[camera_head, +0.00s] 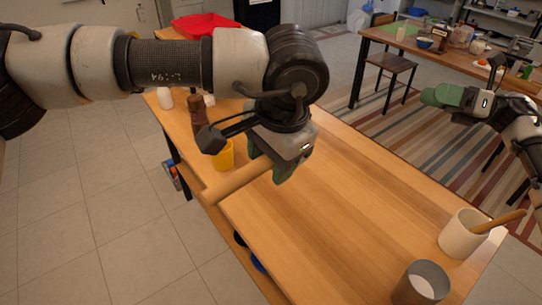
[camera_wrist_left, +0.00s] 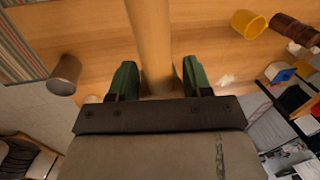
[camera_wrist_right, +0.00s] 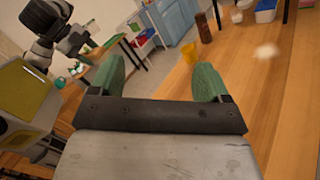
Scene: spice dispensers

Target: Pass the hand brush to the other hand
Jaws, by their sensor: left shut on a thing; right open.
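My left gripper (camera_head: 272,171) is shut on a thick wooden handle (camera_head: 238,183), which I take for the hand brush, and holds it over the left edge of the table. In the left wrist view the handle (camera_wrist_left: 150,40) runs up between the two green fingers. No bristles show; the brush's other end is hidden or out of frame. My right gripper (camera_head: 443,95) is open and empty, off to the right beyond the table and well apart from the brush. In the right wrist view its green fingers (camera_wrist_right: 160,78) stand wide apart.
The wooden table (camera_head: 340,200) is clear in its middle. A white pot with a wooden stick (camera_head: 461,236) and a grey cup (camera_head: 420,284) stand at its near right. A yellow cup (camera_head: 223,155) and a brown grinder (camera_head: 197,112) stand at its far left.

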